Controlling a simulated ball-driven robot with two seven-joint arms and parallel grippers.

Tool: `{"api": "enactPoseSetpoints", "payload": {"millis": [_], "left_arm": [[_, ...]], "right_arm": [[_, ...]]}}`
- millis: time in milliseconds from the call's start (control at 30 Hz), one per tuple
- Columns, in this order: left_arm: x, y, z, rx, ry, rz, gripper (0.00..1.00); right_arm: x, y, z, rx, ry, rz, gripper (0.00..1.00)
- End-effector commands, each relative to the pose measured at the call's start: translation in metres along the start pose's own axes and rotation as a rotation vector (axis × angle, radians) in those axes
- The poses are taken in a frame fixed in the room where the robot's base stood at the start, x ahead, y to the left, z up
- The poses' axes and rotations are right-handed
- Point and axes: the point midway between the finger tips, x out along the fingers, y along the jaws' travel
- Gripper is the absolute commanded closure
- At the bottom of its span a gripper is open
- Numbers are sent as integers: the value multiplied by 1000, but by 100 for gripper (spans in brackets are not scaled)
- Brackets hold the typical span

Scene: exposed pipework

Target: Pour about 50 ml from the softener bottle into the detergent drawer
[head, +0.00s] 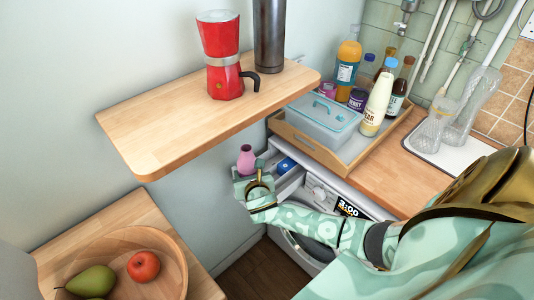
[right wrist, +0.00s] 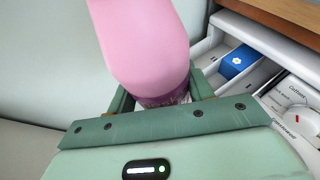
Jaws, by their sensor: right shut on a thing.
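The softener bottle (head: 246,160) is pink and shows just above my right gripper (head: 257,181) in the head view. My right gripper is shut on the bottle, which fills the top middle of the right wrist view (right wrist: 145,45). The detergent drawer (head: 291,182) is pulled out from the washing machine, just right of the gripper. In the right wrist view the drawer (right wrist: 208,43) shows white compartments, with a blue block (right wrist: 237,61) in one. My left gripper is not in view.
The washing machine (head: 318,196) stands under the counter (head: 425,150). A wooden tray (head: 305,143) with a lidded box and several bottles is above. A wooden shelf (head: 160,125) overhangs at left, bearing a red moka pot (head: 222,60). A fruit bowl (head: 165,262) stands lower left.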

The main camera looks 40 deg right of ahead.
Motion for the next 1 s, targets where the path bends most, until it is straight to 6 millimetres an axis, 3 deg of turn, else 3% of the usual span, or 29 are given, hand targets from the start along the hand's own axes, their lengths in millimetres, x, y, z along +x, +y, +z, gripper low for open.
{"api": "enactPoseSetpoints", "payload": {"millis": [367, 767, 833, 1000], "left_arm": [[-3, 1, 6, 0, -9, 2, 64], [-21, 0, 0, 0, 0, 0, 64], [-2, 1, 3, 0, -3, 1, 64], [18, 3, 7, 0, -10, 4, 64]], "right_arm": [[-1, 0, 2, 10, 7, 6, 81], [-5, 1, 8, 136, 110, 60, 81], [5, 0, -16, 168, 144, 73, 81], [16, 1, -44, 250, 209, 109, 81]]}}
